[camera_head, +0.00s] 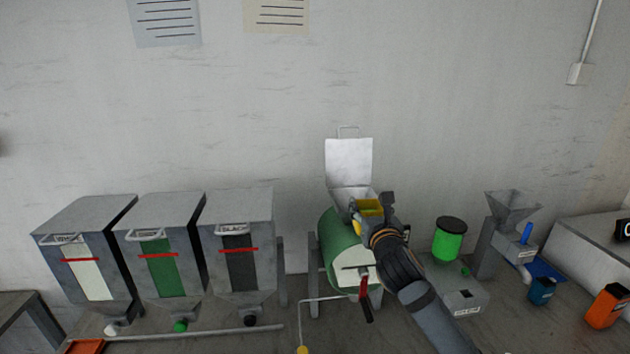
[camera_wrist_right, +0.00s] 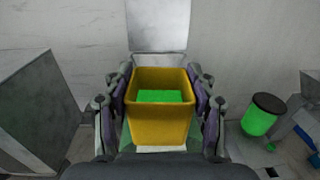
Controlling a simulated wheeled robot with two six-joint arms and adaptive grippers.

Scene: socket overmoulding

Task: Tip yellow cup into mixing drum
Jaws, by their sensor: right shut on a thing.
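The yellow cup (camera_head: 370,207) is in my right gripper (camera_head: 374,208), above the front of the mixing drum's opening. In the right wrist view the cup (camera_wrist_right: 160,115) stands upright between the two fingers of my right gripper (camera_wrist_right: 160,108), with bright green material inside. The mixing drum (camera_head: 341,237) is green with a pale end face, and its white lid (camera_head: 349,163) stands open behind the cup. The lid also shows in the right wrist view (camera_wrist_right: 157,25). The cup and gripper hide part of the drum's opening. My left gripper is not in view.
Three grey hoppers labelled with white, green and black panels (camera_head: 160,265) stand to the left. A green container with a dark lid (camera_head: 449,240) stands on a grey scale-like unit to the right. A grey funnel machine (camera_head: 512,207), a blue cup (camera_head: 541,290) and an orange cup (camera_head: 606,305) are farther right.

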